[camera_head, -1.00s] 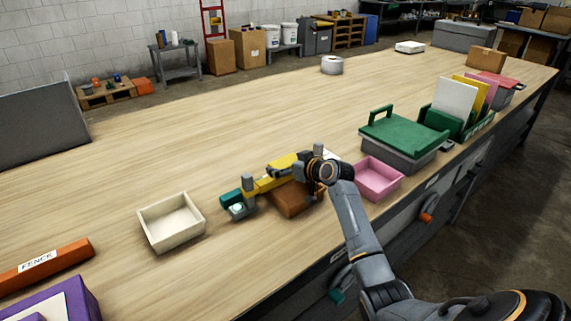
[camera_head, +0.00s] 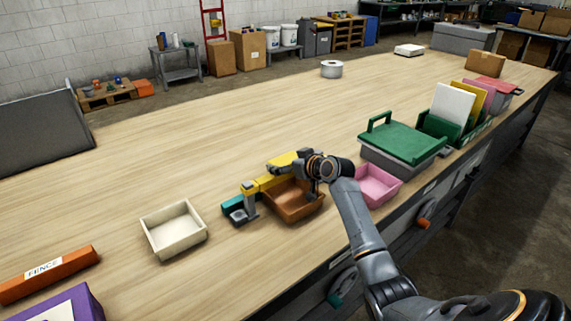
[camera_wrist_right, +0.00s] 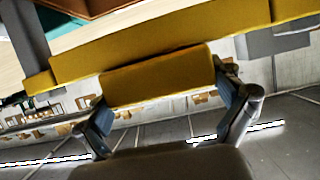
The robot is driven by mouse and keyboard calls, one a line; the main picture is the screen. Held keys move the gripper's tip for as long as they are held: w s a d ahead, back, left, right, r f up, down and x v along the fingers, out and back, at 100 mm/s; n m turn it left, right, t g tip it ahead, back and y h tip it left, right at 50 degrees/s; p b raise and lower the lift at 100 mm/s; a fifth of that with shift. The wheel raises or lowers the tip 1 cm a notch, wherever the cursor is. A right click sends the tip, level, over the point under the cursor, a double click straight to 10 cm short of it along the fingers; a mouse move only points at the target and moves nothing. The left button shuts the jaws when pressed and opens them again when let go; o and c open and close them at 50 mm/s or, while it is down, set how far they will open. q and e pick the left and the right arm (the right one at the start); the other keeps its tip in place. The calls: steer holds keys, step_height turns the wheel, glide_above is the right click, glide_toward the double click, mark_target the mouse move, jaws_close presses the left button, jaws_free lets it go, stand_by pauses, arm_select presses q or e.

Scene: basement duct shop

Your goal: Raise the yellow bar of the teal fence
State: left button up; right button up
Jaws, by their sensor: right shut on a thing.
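The yellow bar (camera_head: 270,182) sits level, high on the grey post (camera_head: 250,205) of the fence, and hides the post's top. The fence's teal base (camera_head: 232,203) shows at the left; its far end is hidden behind my right gripper and the brown tray. My right gripper (camera_head: 288,168) is at the bar's middle-right part. In the right wrist view the bar (camera_wrist_right: 185,42) crosses the picture, and the gripper (camera_wrist_right: 170,108) is shut on its yellow grip piece (camera_wrist_right: 158,76). My left gripper is not in view.
The brown tray (camera_head: 297,213) stands close by, below the bar. A cream tray (camera_head: 172,243) is at the left and a pink tray (camera_head: 378,200) at the right. A green-lidded grey box (camera_head: 402,160) stands beyond it. The tabletop behind the fence is clear.

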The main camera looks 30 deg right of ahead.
steer(key=shift+w+r, duration=0.1)
steer(key=shift+r, duration=0.25)
steer(key=o, duration=1.3)
steer(key=shift+o, duration=0.2)
steer(key=shift+f, duration=0.1)
steer(key=shift+s, duration=0.4)
steer(key=a+v, duration=0.1)
steer(key=v, duration=1)
steer(key=shift+s+d+r, duration=0.2)
steer(key=shift+d, duration=0.25)
